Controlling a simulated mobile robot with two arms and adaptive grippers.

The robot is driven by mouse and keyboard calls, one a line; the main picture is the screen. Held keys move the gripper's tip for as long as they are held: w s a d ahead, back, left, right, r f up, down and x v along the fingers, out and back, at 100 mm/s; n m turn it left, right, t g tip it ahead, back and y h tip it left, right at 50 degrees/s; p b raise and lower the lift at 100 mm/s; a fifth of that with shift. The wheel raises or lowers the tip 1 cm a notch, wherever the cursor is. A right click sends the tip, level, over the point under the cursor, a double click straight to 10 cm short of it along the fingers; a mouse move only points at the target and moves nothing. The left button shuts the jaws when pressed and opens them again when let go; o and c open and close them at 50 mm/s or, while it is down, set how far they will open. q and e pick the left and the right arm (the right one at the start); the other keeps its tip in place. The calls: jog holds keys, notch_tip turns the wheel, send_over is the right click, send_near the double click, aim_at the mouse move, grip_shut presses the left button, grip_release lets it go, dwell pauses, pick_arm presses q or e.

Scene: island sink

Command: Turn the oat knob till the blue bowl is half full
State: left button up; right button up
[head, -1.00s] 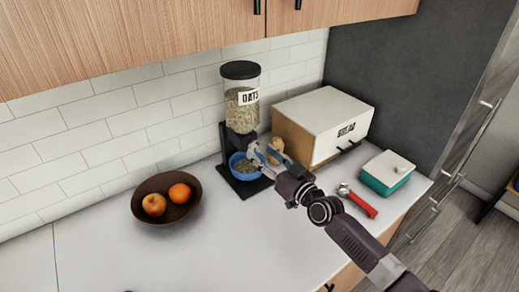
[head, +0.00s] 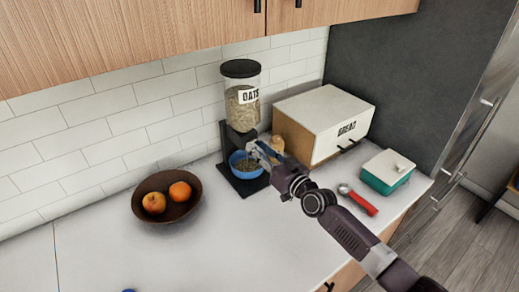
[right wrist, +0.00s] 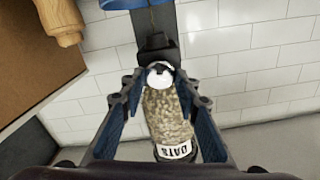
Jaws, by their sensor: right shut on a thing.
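The oat dispenser (head: 243,105) is a clear cylinder with a black lid, an OATS label and a black stand, at the back of the counter. It shows upside down in the right wrist view (right wrist: 168,115). The blue bowl (head: 236,167) sits on the stand's base under the outlet, with oats inside; the gripper hides part of it. My right gripper (head: 256,148) reaches the dispenser's front above the bowl and is shut on the oat knob (right wrist: 160,73), seen as a pale round part between the fingers. My left gripper cannot be made out.
A wooden bread box (head: 322,125) stands right of the dispenser, with a wooden pepper mill (head: 277,145) in front. A teal box with a white lid (head: 387,172) and a red-handled tool (head: 359,200) lie right. A brown fruit bowl (head: 165,212) is left.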

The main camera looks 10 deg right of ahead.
jog(key=shift+m, duration=0.4)
jog(key=shift+f+m+b, duration=0.1)
jog(key=shift+m+b, duration=0.4)
jog(key=shift+m, duration=0.5)
jog(key=m, duration=0.2)
jog(key=shift+m+b, duration=0.3)
jog(key=shift+b, duration=0.05)
jog(key=m, duration=0.3)
jog(key=shift+d, duration=0.1)
jog(key=shift+m+b, duration=0.3)
jog(key=shift+m, duration=1.3)
jog(key=o, duration=1.2)
jog(key=shift+c, duration=0.2)
